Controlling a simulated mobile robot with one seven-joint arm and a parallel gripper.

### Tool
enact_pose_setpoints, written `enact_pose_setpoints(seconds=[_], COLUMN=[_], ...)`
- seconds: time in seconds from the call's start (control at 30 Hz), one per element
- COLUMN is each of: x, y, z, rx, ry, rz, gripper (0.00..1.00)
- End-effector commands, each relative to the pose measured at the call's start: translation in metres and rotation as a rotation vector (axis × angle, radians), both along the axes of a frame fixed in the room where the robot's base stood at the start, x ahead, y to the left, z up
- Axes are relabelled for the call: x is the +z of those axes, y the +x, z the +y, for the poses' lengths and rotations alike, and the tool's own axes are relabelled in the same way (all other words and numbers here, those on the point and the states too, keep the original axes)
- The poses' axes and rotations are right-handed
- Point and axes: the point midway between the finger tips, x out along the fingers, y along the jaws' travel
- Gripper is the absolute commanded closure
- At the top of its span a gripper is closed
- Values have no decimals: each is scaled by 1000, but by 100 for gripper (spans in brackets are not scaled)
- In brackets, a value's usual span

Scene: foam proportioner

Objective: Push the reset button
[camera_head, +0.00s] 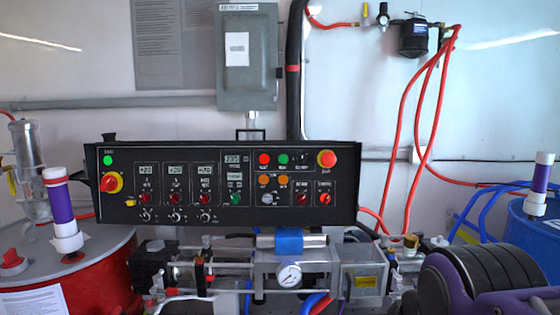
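The black control panel (225,212) spans the middle of the head view, above the pump machinery. On its right half are a red button (264,159), a green button (283,159) and two orange buttons (265,180). The labels are too small to read, so I cannot tell which button is reset. My gripper is not in view. A black and purple part of my arm (478,275) shows at the lower right, apart from the panel.
A red drum (85,285) stands at lower left, a blue drum (535,235) at right. A pressure gauge (289,275) and pump parts sit below the panel. Red hoses (408,130) hang at right. A grey box (247,60) is on the wall. The space before the panel's face looks clear.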

Motion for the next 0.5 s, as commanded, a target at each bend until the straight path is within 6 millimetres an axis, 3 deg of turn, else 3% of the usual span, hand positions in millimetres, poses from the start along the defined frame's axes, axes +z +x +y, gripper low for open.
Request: enact_pose_setpoints(seconds=[0.03,0.17,0.5], x=[0,0,0], y=[0,0,0], z=[0,0,0], rx=[0,0,0], ry=[0,0,0], rz=[0,0,0], gripper=[78,100,100])
